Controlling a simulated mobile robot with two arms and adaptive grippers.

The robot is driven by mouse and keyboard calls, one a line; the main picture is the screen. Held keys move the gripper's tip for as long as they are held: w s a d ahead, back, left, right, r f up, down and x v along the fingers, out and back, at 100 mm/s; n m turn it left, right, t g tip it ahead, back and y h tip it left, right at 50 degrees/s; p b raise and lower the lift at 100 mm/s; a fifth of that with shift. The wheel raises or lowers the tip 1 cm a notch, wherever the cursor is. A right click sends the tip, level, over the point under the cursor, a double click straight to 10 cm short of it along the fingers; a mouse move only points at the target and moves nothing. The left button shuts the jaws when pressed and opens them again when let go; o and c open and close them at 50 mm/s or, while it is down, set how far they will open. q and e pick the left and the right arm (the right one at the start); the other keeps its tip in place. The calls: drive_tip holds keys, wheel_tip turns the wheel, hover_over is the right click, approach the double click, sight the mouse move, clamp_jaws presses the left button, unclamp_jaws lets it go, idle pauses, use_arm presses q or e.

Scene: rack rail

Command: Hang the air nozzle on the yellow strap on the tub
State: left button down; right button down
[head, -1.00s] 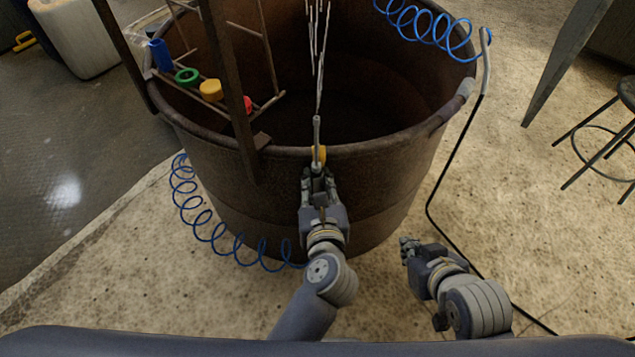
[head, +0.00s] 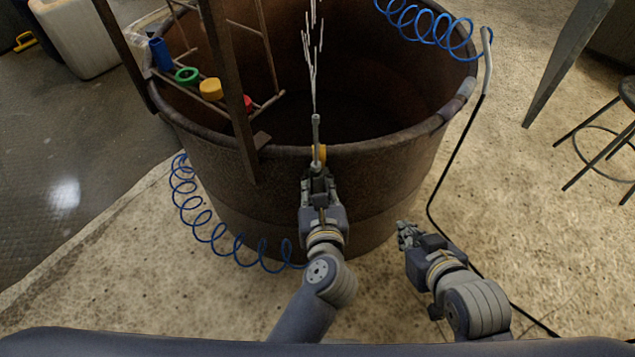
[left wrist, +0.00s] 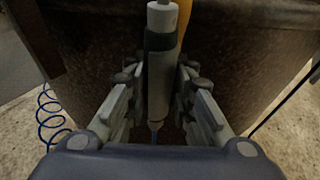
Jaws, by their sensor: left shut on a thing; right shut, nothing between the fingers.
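The air nozzle (head: 316,130) stands upright at the near rim of the brown tub (head: 400,138), with white streaks rising from its tip. My left gripper (head: 318,180) is shut on its body just outside the rim. In the left wrist view the nozzle (left wrist: 160,80), grey with a dark green band, is between the fingers of my left gripper (left wrist: 160,88). The yellow strap (head: 323,153) shows at the rim right beside the nozzle, and also behind it in the left wrist view (left wrist: 184,18). I cannot tell whether they touch. My right gripper (head: 404,232) is shut and empty, right of the tub.
A blue coiled hose (head: 205,232) hangs left of my left arm. Another blue coil (head: 430,25) is at the tub's far right. A rack (head: 232,90) with coloured items stands at the tub's left. A stool (head: 610,130) is at the right.

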use_arm(q)
drive_tip(key=shift+s+f+g, duration=0.15)
drive_tip(key=shift+f+g, duration=0.15)
drive_tip(key=shift+f, duration=0.55)
drive_tip(key=c, duration=1.6)
unclamp_jaws()
drive_tip(key=o, duration=0.3)
drive_tip(key=shift+d, duration=0.1)
drive_tip(key=shift+s, duration=0.25)
drive_tip(key=v, duration=0.7)
drive_tip(key=shift+s+r, duration=0.15)
drive_tip(key=shift+r, duration=0.05)
